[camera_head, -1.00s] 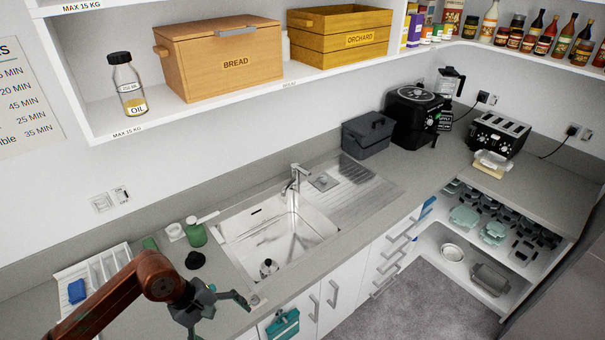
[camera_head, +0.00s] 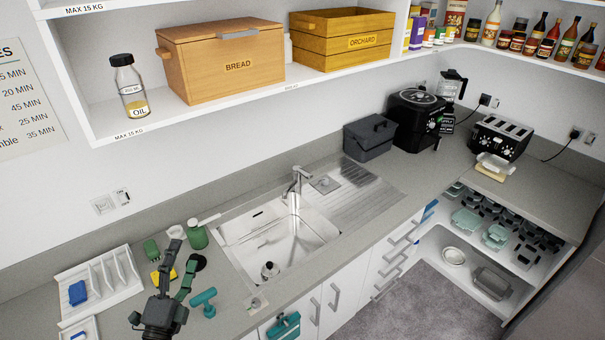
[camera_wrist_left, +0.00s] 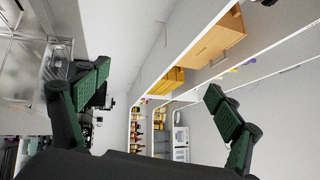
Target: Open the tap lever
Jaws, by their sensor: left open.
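The tap (camera_head: 292,184) is a chrome mixer standing upright at the back edge of the steel sink (camera_head: 325,224) in the head view. Its small lever (camera_head: 298,170) is at the top of the tap body; its exact angle is too small to tell. My left gripper (camera_head: 183,262) is open and empty over the counter, left of the sink and well apart from the tap. In the left wrist view its two green-padded fingers (camera_wrist_left: 155,95) are spread wide with nothing between them. My right gripper is not in view.
A green soap bottle (camera_head: 197,236), a yellow sponge (camera_head: 160,275) and a teal T-handled tool (camera_head: 204,304) lie near my left gripper. A white rack (camera_head: 77,272) stands at the left. The shelf (camera_head: 185,118) overhangs the counter.

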